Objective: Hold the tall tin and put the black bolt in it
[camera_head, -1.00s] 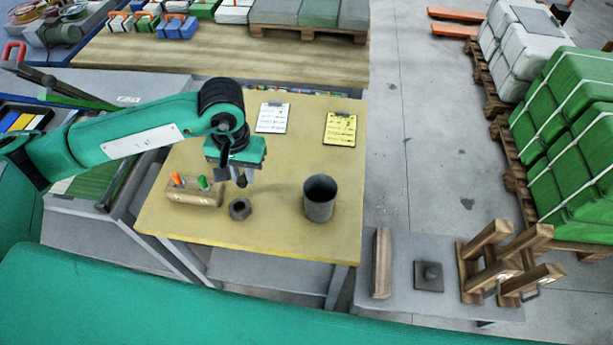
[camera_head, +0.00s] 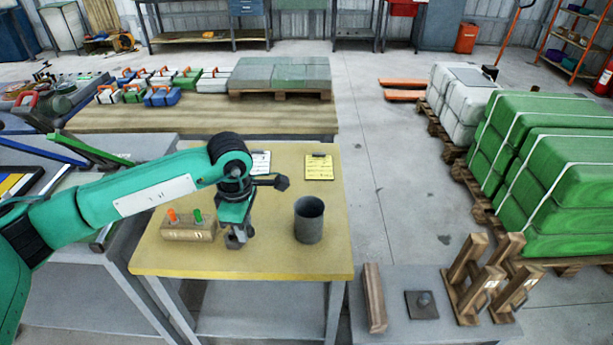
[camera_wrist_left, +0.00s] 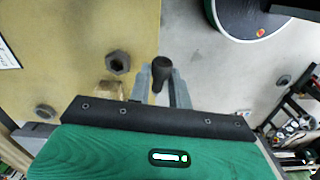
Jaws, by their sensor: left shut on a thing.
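The tall tin (camera_head: 309,222), a dark grey open cylinder, stands upright on the yellow table right of my left gripper in the head view. My left gripper (camera_head: 239,237) points down low over the table, apart from the tin. In the left wrist view its fingers (camera_wrist_left: 162,88) are shut on a black round-ended piece, which I take for the black bolt (camera_wrist_left: 161,70). In the head view the fingers mostly hide it. My right gripper is not in view.
A wooden block (camera_head: 185,234) with orange and green pegs stands left of the gripper. A yellow clipboard (camera_head: 319,167) lies at the back. A low grey table (camera_head: 400,335) at right holds wooden pieces. The yellow table is clear right of the tin.

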